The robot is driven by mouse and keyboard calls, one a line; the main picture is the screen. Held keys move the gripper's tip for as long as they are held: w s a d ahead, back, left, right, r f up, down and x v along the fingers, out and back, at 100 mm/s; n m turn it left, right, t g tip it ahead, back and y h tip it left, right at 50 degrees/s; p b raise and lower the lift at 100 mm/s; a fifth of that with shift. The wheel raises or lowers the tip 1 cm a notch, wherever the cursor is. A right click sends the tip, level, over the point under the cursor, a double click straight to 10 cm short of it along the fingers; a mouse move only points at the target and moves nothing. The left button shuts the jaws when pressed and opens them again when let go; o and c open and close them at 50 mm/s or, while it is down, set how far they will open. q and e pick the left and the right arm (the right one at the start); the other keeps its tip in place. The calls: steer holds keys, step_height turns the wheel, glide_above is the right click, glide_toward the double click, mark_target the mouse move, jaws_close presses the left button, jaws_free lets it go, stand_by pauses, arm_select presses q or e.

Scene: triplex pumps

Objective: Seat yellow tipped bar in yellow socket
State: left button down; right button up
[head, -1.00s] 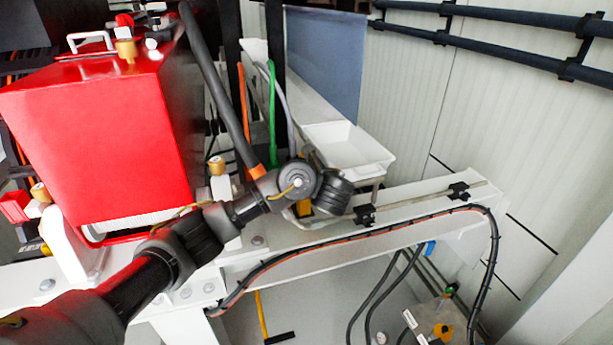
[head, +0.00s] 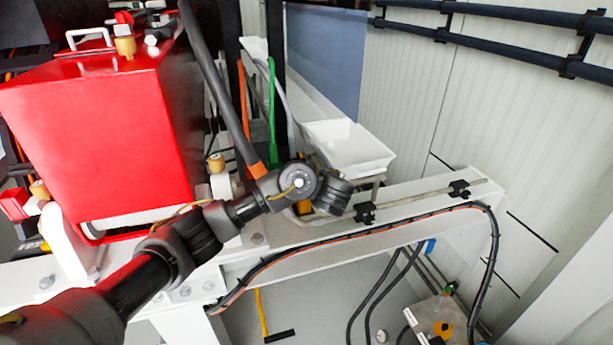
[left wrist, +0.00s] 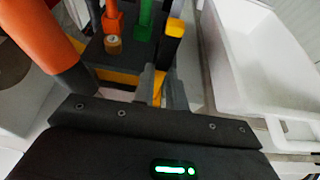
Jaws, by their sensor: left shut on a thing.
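My left gripper (left wrist: 163,90) is shut on the yellow tipped bar (left wrist: 168,52), a dark bar with a yellow end, seen in the left wrist view. The yellow end points toward the top of that view, and more yellow shows between the fingers. The bar is to the right of the green bar (left wrist: 146,18). In the head view my left wrist (head: 333,195) hides the fingers, beside the white beam. I cannot pick out the yellow socket with certainty. My right gripper is not in view.
An orange bar (left wrist: 113,22) stands by the dark block (left wrist: 97,52), left of the green bar. A thick dark pole with an orange end (head: 257,170) slants close to my wrist. A white tray (head: 347,146) is to the right. A red housing (head: 95,130) fills the left.

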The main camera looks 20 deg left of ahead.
arm_select(q)
steer(key=shift+f+b, duration=1.95)
steer(key=shift+f, duration=0.8)
steer(key=c, duration=1.3)
jaws_free()
steer(key=shift+c, duration=0.2)
steer(key=shift+s+d, duration=0.1)
steer(key=v, duration=0.5)
steer(key=shift+s+d, duration=0.1)
steer(key=p+v, duration=0.5)
steer(key=p, duration=0.2)
steer(key=shift+s+r, duration=0.15)
steer(key=shift+r, duration=0.05)
